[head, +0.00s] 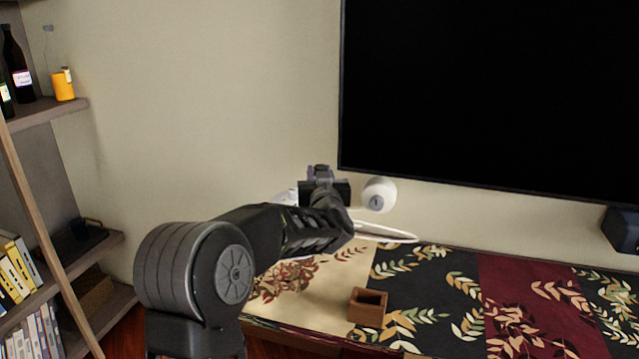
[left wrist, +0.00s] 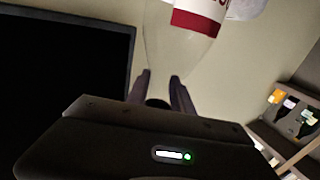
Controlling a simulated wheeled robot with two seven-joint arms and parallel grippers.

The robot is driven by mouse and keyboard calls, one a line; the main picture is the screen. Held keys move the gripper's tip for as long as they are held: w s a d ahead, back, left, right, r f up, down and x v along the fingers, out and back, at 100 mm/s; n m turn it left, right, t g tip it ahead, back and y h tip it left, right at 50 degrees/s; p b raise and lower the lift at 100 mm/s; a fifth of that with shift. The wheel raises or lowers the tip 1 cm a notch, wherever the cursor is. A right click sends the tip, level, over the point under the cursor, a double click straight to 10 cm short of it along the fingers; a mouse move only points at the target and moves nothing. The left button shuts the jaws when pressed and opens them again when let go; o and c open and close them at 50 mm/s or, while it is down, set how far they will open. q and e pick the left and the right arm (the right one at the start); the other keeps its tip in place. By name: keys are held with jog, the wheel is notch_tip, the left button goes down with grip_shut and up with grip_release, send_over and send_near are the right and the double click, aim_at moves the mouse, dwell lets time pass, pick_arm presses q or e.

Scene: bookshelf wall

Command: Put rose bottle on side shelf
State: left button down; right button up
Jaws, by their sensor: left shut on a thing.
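My left gripper (head: 319,172) is raised in front of the wall, above the back of the cloth-covered surface. In the left wrist view its two fingers (left wrist: 160,88) are closed on the narrow end of a pale, clear bottle with a red and white label, the rose bottle (left wrist: 172,50). The bottle widens away from the fingers and its far end is cut off by the picture edge. In the head view I cannot make it out clearly behind the gripper. The side shelf (head: 55,109) is at the left; it also shows in the left wrist view (left wrist: 270,135). My right gripper is out of view.
Dark bottles (head: 17,65) and an orange container (head: 63,86) stand on the upper shelf board. Books (head: 17,270) fill lower boards. A large black screen (head: 490,95) hangs behind.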

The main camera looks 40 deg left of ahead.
pick_arm(q)
jog(key=shift+r, duration=0.15)
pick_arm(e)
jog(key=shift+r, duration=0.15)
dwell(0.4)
